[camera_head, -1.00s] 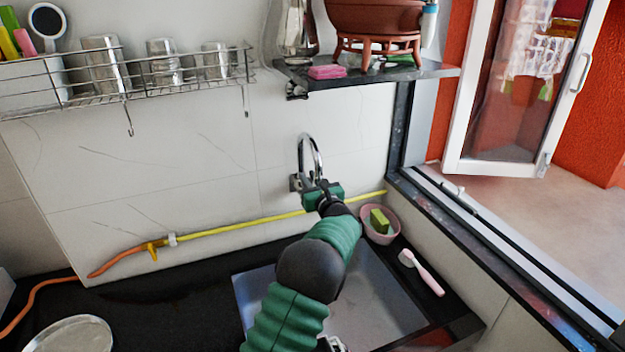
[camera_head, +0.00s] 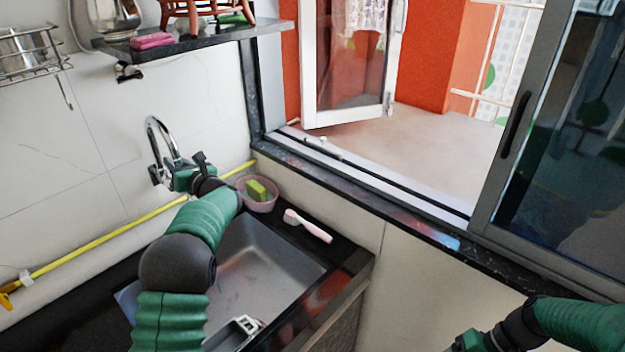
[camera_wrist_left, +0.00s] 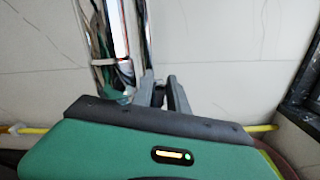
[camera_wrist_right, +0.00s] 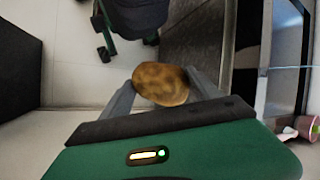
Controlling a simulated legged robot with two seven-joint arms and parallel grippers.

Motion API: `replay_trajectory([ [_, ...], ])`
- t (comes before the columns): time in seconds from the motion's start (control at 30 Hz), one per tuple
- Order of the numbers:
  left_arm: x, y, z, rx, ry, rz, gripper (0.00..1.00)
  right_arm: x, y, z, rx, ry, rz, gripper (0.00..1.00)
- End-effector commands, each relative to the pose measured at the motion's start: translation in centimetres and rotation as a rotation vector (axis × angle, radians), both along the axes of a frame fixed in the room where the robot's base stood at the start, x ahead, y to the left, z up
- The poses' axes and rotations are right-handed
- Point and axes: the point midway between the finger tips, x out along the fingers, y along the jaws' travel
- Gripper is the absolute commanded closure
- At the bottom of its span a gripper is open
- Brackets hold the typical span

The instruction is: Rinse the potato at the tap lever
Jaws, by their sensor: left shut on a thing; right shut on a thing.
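The chrome tap (camera_head: 153,128) stands on the wall behind the sink; it also shows close up in the left wrist view (camera_wrist_left: 118,40). My left gripper (camera_head: 172,179) is at the base of the tap. Its fingers (camera_wrist_left: 166,88) are shut at the tap lever, which is mostly hidden by the gripper. The potato (camera_wrist_right: 162,82), brown and mottled, is between the fingers of my right gripper (camera_wrist_right: 160,90), which is shut on it. In the head view the right arm is at the bottom right, away from the sink, and the potato is out of sight.
The grey sink (camera_head: 270,262) lies below the tap, partly covered by my left arm. A pink bowl with a green sponge (camera_head: 257,190) and a pink brush (camera_head: 308,226) sit at its back right. A yellow hose (camera_head: 100,238) runs along the wall. A window ledge (camera_head: 380,195) borders the right.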

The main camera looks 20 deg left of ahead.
Motion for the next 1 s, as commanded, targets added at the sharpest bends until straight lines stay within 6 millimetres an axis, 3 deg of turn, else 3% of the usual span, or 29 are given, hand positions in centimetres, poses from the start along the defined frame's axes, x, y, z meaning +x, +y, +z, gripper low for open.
replay_trajectory([
  [0.33,0.1,0.0,-0.2,0.009,0.027,0.000,1.00,0.0,0.0,-0.1,0.000,0.000,0.000,0.74],
  [0.37,0.1,0.0,-0.2,0.009,0.027,0.000,0.77,0.0,0.0,-0.1,0.000,0.000,0.000,0.74],
  [0.5,0.1,-0.1,-0.1,0.010,0.025,0.000,0.59,0.0,0.0,-0.1,0.000,0.000,0.000,0.74],
  [0.83,0.0,-0.6,0.0,0.011,0.025,-0.002,0.59,0.0,-0.2,-0.2,0.002,0.000,0.000,0.74],
  [1.0,-1.2,-3.2,-0.1,0.011,0.025,-0.003,0.59,0.0,-0.1,-0.9,0.002,0.000,0.000,0.74],
])
